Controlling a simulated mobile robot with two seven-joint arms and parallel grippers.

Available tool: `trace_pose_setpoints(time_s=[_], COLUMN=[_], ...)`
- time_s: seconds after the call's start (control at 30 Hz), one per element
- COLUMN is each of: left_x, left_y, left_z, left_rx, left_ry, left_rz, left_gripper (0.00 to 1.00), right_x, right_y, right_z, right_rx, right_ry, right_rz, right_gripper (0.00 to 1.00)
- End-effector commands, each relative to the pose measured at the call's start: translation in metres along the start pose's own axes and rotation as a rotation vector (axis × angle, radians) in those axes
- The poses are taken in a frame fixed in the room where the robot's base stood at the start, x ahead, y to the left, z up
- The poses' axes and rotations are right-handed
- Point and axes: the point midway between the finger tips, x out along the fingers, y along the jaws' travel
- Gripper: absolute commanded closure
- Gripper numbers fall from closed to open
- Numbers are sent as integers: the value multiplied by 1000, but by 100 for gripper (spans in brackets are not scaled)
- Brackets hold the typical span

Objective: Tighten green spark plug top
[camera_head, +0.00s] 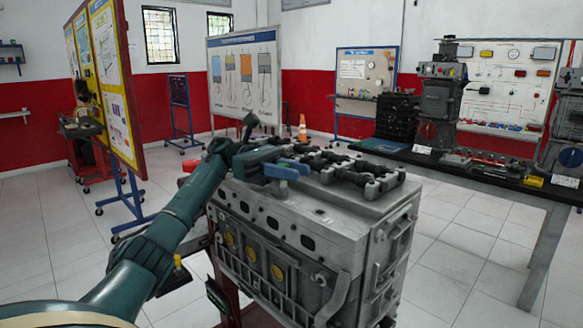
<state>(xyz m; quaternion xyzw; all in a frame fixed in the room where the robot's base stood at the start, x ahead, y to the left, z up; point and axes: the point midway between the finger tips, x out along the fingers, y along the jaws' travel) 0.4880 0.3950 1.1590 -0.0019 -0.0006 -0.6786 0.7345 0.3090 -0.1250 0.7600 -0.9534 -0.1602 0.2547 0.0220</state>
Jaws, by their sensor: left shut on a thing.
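A grey engine block (300,229) stands in front of me with a row of dark parts (352,166) along its top. My left arm reaches in from the left to the near end of that top. My left gripper (283,170) is low over the engine's top, with a blue part at its fingers. It is shut on a small green piece (285,163), which looks like the green spark plug top. The fingers hide most of it, so I cannot tell how it is seated. My right gripper is not in view.
A long table (465,175) with engine parts stands at the back right. Display boards (247,82) stand at the back and on the left (103,80). An orange cone (302,127) is behind the engine. Tiled floor is clear to the right of the engine.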

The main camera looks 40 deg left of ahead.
Motion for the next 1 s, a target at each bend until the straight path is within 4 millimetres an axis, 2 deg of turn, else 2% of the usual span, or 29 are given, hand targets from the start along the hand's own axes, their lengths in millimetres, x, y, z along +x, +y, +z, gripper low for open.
trace_pose_setpoints(time_s=[0.3, 0.73, 0.77, 1.0], left_x=[0, 0, 0, 0], left_y=[-1, -2, -2, -2], left_z=[0, -1, -1, -1], left_rx=[-2, -3, -4, -3], left_ry=[0, 1, 1, 1], left_rz=[-87, -96, -96, -95], left_gripper=[100, 100, 78, 58], right_x=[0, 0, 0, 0], right_y=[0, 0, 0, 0], right_z=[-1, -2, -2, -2], right_rx=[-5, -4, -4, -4], right_ry=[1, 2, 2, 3], right_rz=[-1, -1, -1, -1], right_gripper=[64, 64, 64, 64])
